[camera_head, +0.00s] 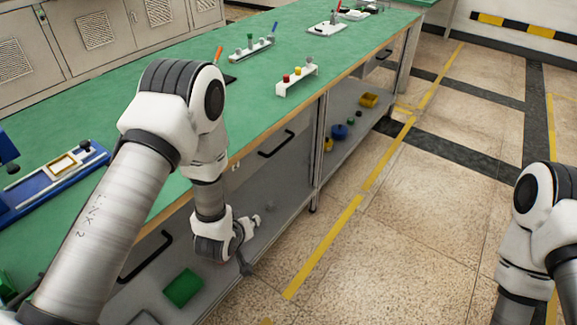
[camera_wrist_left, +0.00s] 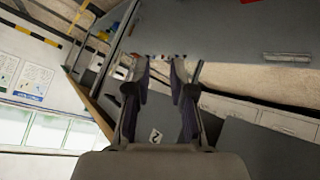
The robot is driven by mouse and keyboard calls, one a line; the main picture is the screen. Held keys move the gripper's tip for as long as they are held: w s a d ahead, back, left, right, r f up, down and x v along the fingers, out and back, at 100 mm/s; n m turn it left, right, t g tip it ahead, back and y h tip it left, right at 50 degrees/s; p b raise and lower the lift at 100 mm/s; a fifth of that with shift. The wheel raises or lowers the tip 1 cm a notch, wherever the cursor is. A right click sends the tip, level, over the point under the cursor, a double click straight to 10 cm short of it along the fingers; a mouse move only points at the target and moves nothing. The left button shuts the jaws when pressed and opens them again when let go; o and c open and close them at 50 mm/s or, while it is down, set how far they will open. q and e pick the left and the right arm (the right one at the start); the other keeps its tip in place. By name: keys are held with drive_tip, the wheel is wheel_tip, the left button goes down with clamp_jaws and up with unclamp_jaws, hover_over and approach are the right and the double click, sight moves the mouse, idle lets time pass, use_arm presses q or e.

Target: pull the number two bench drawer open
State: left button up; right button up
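My left gripper (camera_head: 246,262) hangs in front of the bench, below the top edge and clear of both handles. In the left wrist view its fingers (camera_wrist_left: 161,72) are apart with nothing seen between them. A white label with a 2 (camera_wrist_left: 155,135) shows on a grey surface close to the gripper. I cannot tell in the head view which drawer bears it. My right gripper is out of view.
Test-tube racks, including one with coloured caps (camera_head: 297,78), stand on the bench top. A blue device (camera_head: 55,180) is at the left. The tiled floor (camera_head: 400,240) to the right is clear.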

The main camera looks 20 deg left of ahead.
use_arm(q)
drive_tip(key=w+f+n+t+b, duration=0.2)
drive_tip(key=w+f+t+b, duration=0.15)
drive_tip(key=w+b, duration=0.6)
drive_tip(key=n+t+b, duration=0.4)
drive_tip(key=t+b, duration=0.4)
drive_tip(key=b, duration=0.5)
approach(282, 145)
drive_tip(key=w, duration=0.3)
drive_tip(key=shift+g, duration=0.25)
drive_tip(key=b+x, duration=0.1)
drive_tip(key=x, duration=0.5)
drive_tip(key=shift+w+a+r+b, duration=0.15)
drive_tip(key=shift+w+r+b, duration=0.15)
drive_tip(key=shift+w+b, duration=0.05)
drive_tip(key=shift+w+r, duration=0.15)
drive_tip(key=shift+w, duration=0.15)
clamp_jaws()
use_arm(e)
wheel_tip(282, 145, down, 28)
